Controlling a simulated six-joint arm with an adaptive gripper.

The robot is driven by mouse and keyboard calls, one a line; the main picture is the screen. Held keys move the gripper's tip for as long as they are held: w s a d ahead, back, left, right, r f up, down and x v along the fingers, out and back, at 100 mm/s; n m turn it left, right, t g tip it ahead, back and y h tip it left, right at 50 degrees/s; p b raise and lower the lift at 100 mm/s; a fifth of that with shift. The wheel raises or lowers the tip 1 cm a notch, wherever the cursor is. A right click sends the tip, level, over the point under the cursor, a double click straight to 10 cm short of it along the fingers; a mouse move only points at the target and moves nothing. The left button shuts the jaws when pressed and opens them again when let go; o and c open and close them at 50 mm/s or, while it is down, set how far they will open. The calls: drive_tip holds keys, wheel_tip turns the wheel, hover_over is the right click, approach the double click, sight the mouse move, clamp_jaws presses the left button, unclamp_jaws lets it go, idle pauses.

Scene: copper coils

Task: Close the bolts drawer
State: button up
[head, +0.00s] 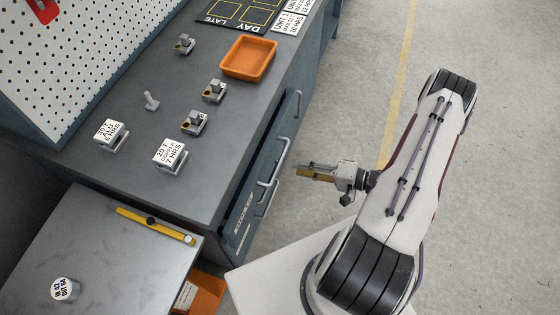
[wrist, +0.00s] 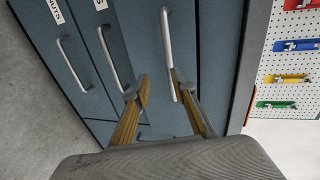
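The drawer fronts (head: 238,222) are on the right side of the grey workbench, with metal handles (head: 270,170). In the wrist view several blue-grey drawer fronts (wrist: 85,88) show, turned on their side. A left label (wrist: 56,11) seems to end in "UTS"; the middle label (wrist: 101,5) is cut off. I cannot read "bolts" or tell for sure which drawer stands out. My gripper (head: 302,170) is right of the handles, pointing at them. In the wrist view its yellow-padded fingers (wrist: 158,82) are apart and empty, with one handle (wrist: 168,45) near the right fingertip.
An orange tray (head: 248,59), several metal parts and label stands (head: 170,155) are on the bench top. A lower grey surface (head: 95,245) holds a yellow level (head: 155,226) and a round labelled piece (head: 65,290). An orange bin (head: 205,294) is below. Open floor lies to the right.

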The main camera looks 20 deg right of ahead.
sight(280, 161)
drive_tip(key=shift+a+r, duration=0.2)
drive_tip(key=shift+r, duration=0.6)
drive_tip(key=shift+w, duration=0.15)
drive_tip(key=shift+x, duration=3.85)
drive_tip(key=shift+r, duration=0.2)
clamp_jaws()
